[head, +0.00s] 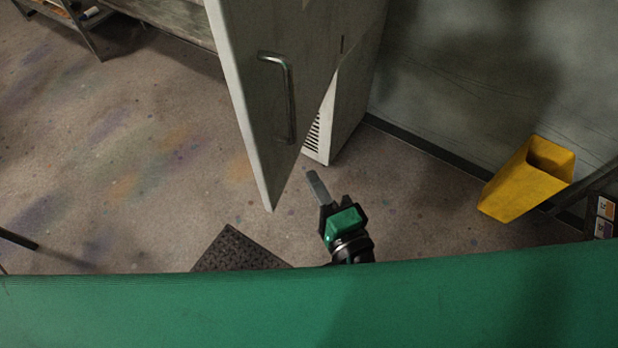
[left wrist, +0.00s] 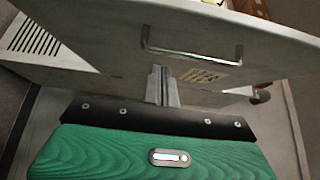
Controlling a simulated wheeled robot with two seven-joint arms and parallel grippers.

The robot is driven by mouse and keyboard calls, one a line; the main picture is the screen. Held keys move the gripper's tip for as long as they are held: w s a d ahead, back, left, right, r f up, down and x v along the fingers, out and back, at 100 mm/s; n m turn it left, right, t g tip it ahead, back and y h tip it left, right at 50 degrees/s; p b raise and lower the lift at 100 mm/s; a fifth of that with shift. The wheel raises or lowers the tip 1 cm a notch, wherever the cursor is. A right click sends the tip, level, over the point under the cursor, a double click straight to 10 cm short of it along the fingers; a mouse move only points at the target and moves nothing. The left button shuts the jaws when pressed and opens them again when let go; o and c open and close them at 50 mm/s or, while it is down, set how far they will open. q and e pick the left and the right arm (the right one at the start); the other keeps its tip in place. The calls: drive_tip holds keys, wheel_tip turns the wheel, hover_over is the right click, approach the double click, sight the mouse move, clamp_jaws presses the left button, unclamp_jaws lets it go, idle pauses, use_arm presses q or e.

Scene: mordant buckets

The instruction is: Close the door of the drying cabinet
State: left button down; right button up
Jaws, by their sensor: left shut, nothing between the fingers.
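The door (head: 255,120) of the drying cabinet (head: 350,100) is pale grey, with a metal bar handle (head: 278,97) on its face. It stands open, swung out from the cabinet body, whose vented lower part shows to its right. My left gripper (head: 314,180) is shut and empty, just right of the door's lower corner in the head view. In the left wrist view the shut fingers (left wrist: 163,75) point toward the door face, below the handle (left wrist: 190,50). Whether they touch the door I cannot tell. My right gripper is not in view.
A yellow bin (head: 528,178) stands on the right by the wall. A dark textured mat (head: 240,252) lies on the floor near the front. A shelf unit (head: 90,30) stands at the upper left.

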use_arm(q)
drive_tip(key=p, duration=0.3)
approach(269, 131)
drive_tip(key=w+d, duration=0.2)
drive_tip(key=w, duration=0.2)
drive_tip(key=a+p, duration=0.1)
drive_tip(key=a, duration=0.1)
drive_tip(key=w+a, duration=0.1)
drive_tip(key=a, duration=0.1)
drive_tip(key=shift+r+p, duration=0.1)
drive_tip(key=shift+p, duration=0.3)
drive_tip(key=shift+w+a, duration=0.1)
drive_tip(key=shift+w, duration=0.1)
